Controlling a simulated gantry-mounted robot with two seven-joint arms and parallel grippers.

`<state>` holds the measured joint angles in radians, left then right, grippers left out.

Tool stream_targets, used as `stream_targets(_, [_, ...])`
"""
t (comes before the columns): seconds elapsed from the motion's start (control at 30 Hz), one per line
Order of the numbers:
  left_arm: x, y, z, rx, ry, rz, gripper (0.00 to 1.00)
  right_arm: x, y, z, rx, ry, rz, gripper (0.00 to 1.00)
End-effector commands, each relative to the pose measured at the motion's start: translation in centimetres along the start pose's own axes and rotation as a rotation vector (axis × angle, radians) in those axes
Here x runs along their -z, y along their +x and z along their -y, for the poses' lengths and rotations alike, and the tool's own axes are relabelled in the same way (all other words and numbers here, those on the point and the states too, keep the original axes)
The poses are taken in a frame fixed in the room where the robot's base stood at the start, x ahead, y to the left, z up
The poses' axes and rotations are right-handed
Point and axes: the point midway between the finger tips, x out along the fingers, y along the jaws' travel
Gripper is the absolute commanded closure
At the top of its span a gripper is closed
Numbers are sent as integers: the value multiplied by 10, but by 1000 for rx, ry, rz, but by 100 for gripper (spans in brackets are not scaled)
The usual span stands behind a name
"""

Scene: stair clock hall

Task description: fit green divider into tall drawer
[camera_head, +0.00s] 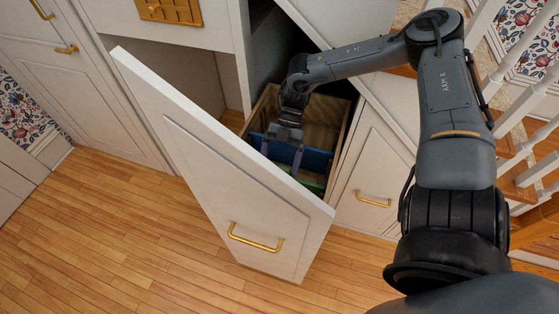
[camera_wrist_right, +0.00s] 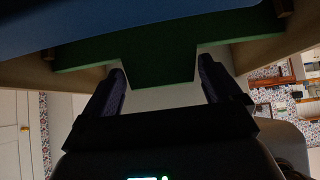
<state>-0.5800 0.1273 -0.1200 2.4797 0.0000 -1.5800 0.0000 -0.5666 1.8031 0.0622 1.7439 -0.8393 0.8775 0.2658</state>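The tall drawer (camera_head: 246,200) is pulled out at an angle, with a white front, a brass handle and a wooden box (camera_head: 323,110) behind it. The green divider (camera_head: 313,184) shows low inside the box, partly hidden by the drawer front. In the right wrist view its green face (camera_wrist_right: 160,55) has a tab reaching down between my fingers. My right gripper (camera_head: 281,157) is inside the drawer, fingers spread and pointing down. In the wrist view the right gripper (camera_wrist_right: 161,72) has its fingertips at either side of the tab, apparently open; contact is unclear. My left gripper is out of view.
A blue divider (camera_head: 313,158) stands across the box beside the green one and fills the top of the wrist view. The white cabinet surrounds the drawer opening. Another closed drawer (camera_head: 372,180) is at right, near the stair balusters. The wooden floor in front is clear.

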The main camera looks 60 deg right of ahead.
Motion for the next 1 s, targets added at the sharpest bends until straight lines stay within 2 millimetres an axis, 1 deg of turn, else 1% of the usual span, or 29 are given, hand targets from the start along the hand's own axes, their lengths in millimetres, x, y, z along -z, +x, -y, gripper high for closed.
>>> stream_targets(0.3, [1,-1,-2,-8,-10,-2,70,1,-1,0,0,0,1,0])
stream_targets(0.47, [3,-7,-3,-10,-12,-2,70,8,-8,0,-1,-1,1,0])
stream_targets(0.57, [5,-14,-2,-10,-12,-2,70,18,-18,-1,-2,-2,0,0])
stream_targets(0.67, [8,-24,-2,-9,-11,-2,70,32,-32,-2,-4,-4,0,0])
stream_targets(0.8, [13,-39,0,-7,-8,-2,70,38,-40,10,-7,2,-1,0])
stream_targets(0.97, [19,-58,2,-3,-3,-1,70,46,-45,23,-3,-4,-4,0])
stream_targets(1.0, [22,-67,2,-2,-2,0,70,48,-50,27,-3,-1,-1,0])
